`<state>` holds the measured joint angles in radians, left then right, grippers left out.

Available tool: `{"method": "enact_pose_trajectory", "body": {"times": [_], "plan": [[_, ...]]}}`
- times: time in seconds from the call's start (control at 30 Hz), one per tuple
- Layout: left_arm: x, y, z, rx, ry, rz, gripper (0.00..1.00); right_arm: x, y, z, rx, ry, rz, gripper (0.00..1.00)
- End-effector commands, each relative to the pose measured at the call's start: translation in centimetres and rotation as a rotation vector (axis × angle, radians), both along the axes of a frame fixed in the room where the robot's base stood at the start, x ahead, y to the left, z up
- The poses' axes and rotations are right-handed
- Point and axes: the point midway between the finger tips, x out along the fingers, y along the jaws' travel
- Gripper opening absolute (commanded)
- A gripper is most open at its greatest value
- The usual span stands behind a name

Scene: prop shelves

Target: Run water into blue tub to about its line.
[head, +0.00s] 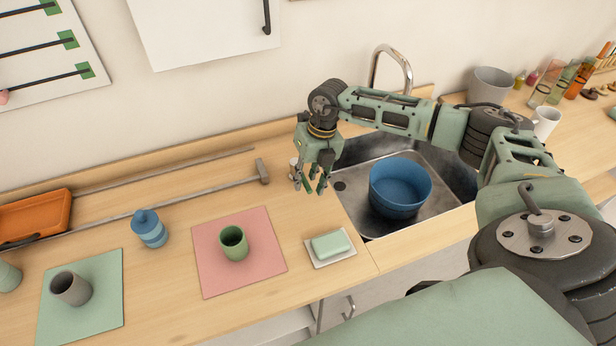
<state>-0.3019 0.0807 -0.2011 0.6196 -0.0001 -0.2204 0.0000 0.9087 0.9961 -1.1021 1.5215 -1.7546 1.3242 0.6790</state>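The blue tub (400,200) stands upright in the metal sink (352,205). Its inside shows plain blue; I cannot make out a line or any water in it. The chrome tap (405,68) arches behind the sink, its lower part hidden by my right arm. No stream of water shows. My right gripper (316,190) points down at the sink's left edge, left of the tub, with its fingers apart and nothing seen between them. A small pale upright piece (294,165), partly hidden, is just left of it; I cannot tell whether they touch. My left gripper is out of view.
A soap dish with green soap (330,243) sits at the counter's front, left of the sink. A green cup (233,243) stands on a pink mat (205,265). A grey pot (491,84) is behind my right arm.

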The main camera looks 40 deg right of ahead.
Motion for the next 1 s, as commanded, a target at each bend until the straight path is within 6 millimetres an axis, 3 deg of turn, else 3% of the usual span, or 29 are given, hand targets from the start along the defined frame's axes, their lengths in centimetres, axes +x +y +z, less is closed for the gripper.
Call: {"method": "enact_pose_trajectory", "body": {"times": [0.13,0.5,1.0], "plan": [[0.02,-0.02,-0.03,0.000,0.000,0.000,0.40,-0.01,0.02,-0.02,0.000,0.000,0.000,0.30],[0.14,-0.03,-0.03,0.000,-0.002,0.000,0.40,-0.01,0.02,0.02,0.001,0.000,0.000,0.00],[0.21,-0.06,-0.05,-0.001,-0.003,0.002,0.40,0.08,0.17,0.05,0.002,-0.001,-0.001,0.00]]}}
